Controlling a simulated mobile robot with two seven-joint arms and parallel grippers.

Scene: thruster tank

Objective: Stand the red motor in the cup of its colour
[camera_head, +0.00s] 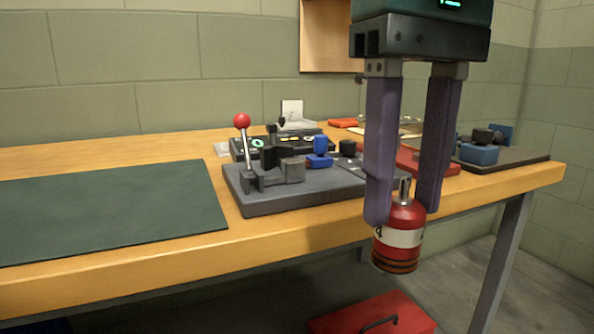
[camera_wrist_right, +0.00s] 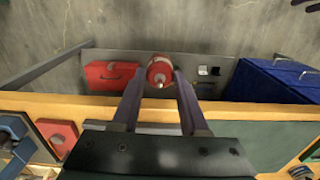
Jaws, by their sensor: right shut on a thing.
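The red motor (camera_head: 398,242) is a red cylinder with a white band, dark rings near its bottom and a grey shaft on top. My right gripper (camera_head: 403,208) is shut on it from above, and the motor hangs nearly upright in front of the table's front edge, clear of the top. In the right wrist view the motor (camera_wrist_right: 160,74) is between the fingertips, shaft toward the camera. I cannot make out a red cup for certain; a red piece (camera_head: 447,168) on the table is partly hidden behind my right fingers. My left gripper is not in view.
A grey fixture (camera_head: 300,197) with a red-knobbed lever (camera_head: 242,121) and blue parts stands mid-table. A dark green mat (camera_head: 110,205) lies clear at left. A dark board (camera_head: 510,160) with a blue clamp is at right. A red case (camera_head: 372,315) lies below the table.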

